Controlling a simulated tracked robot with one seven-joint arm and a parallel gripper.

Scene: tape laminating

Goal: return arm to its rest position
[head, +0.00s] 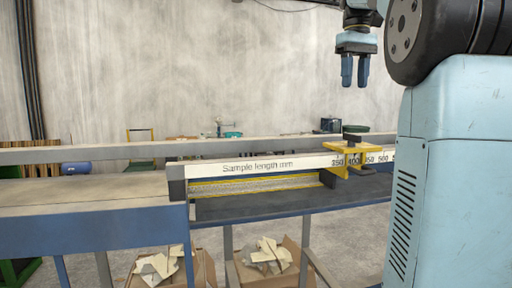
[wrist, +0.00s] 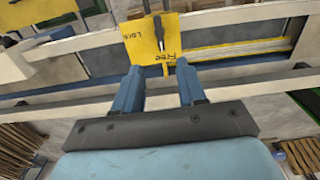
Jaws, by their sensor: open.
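My gripper (head: 355,70) hangs at the top right of the head view, its two blue fingers pointing down. The fingers are apart with nothing between them. It is well above the bench and apart from it. In the wrist view my gripper (wrist: 160,80) shows both blue fingers spread. Beyond the fingertips lies a yellow plate (wrist: 140,45) with a dark lever (wrist: 158,32) and the partly readable words "Lock" and "Free". In the head view this yellow slider (head: 345,158) sits on the rail marked "Sample length mm" (head: 250,167).
A long blue-framed bench (head: 100,232) crosses the head view, with a dark bed (head: 290,205) in the middle. Two cardboard boxes with scraps, one at left (head: 165,268) and one at right (head: 270,258), stand below. The air around my gripper is clear.

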